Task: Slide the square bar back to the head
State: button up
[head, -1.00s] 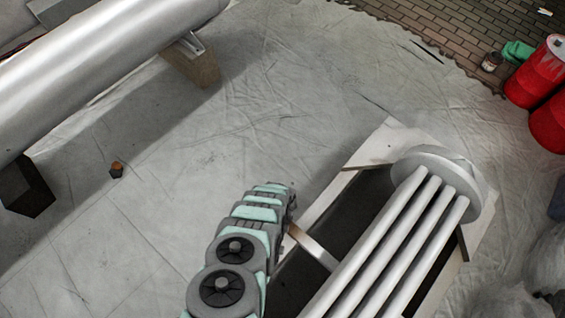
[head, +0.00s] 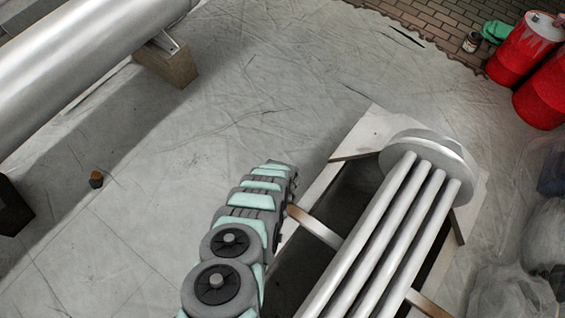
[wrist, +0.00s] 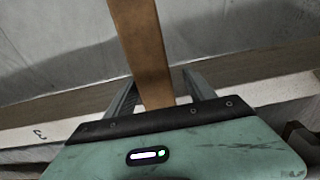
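The square bar (head: 317,228), brown at its left end and paler along its length, crosses the dark frame under the tubes in the head view. The round grey head (head: 428,148) stands at the far end of several pale tubes (head: 365,255). In the wrist view the brown bar (wrist: 142,45) runs up from between the two fingers of my gripper (wrist: 160,80). The fingers stand apart with a visible gap beside the bar, at least on the right. In the head view my arm ends just left of the bar's brown end, and the fingers are hidden.
A second crossbar (head: 425,303) shows lower right under the tubes. A pale board (head: 370,130) edges the frame. A large metal cylinder (head: 70,70) lies on blocks (head: 165,65) at left. Red drums (head: 525,48) stand upper right. The sheeted floor (head: 240,90) between is mostly clear.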

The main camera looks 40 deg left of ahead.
jog(key=shift+r, duration=0.1)
notch_tip(320, 180, up, 11)
jog(key=p, duration=0.4)
jog(key=shift+s+f+p, duration=0.1)
jog(key=shift+f+p, duration=0.1)
jog(key=shift+p, duration=0.15)
dwell(0.4)
